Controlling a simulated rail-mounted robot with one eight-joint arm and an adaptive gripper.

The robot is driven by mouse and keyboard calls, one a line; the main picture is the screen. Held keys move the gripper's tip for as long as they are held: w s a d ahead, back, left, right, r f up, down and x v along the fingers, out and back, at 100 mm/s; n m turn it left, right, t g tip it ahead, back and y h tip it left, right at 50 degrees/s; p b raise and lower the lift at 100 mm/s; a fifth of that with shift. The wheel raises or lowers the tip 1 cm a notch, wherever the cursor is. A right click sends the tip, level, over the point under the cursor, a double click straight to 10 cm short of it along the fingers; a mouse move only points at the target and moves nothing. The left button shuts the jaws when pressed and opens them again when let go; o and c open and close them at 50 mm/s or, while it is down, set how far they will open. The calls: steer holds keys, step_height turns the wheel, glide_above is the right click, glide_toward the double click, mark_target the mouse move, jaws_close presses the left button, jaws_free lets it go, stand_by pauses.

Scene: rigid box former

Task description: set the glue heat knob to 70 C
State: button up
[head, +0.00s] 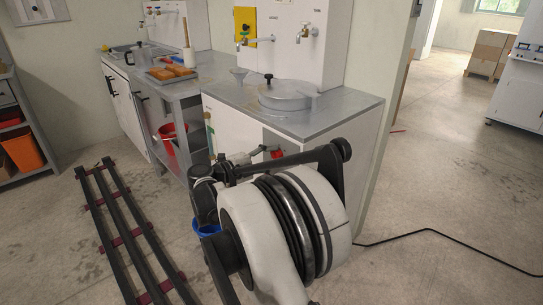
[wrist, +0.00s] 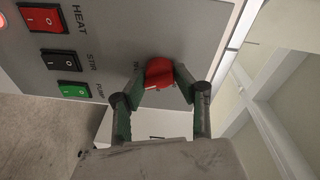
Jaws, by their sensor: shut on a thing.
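The red knob (wrist: 158,73) sits on a grey control panel, between the two fingers of my gripper (wrist: 160,80) in the wrist view. The green fingers are shut on the knob from both sides. The scale around the knob is mostly hidden by the fingers, so I cannot read its setting. In the head view the red knob (head: 277,153) shows small on the front of the white cabinet, just beyond my arm. My arm covers much of the cabinet front there.
A red HEAT switch (wrist: 44,18), a black STIR switch (wrist: 62,59) and a green PUMP switch (wrist: 73,89) are left of the knob. A round lidded pot (head: 285,96) is set in the counter above. Floor rails (head: 125,225) run at the left.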

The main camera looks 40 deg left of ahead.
steer(key=m+p, duration=0.1)
steer(key=m, duration=0.3)
steer(key=shift+m+y, duration=0.4)
stand_by(0.4)
steer(key=o, duration=1.1)
steer(key=shift+o, duration=0.2)
steer(key=v, duration=1.2)
steer(key=shift+r, duration=0.25)
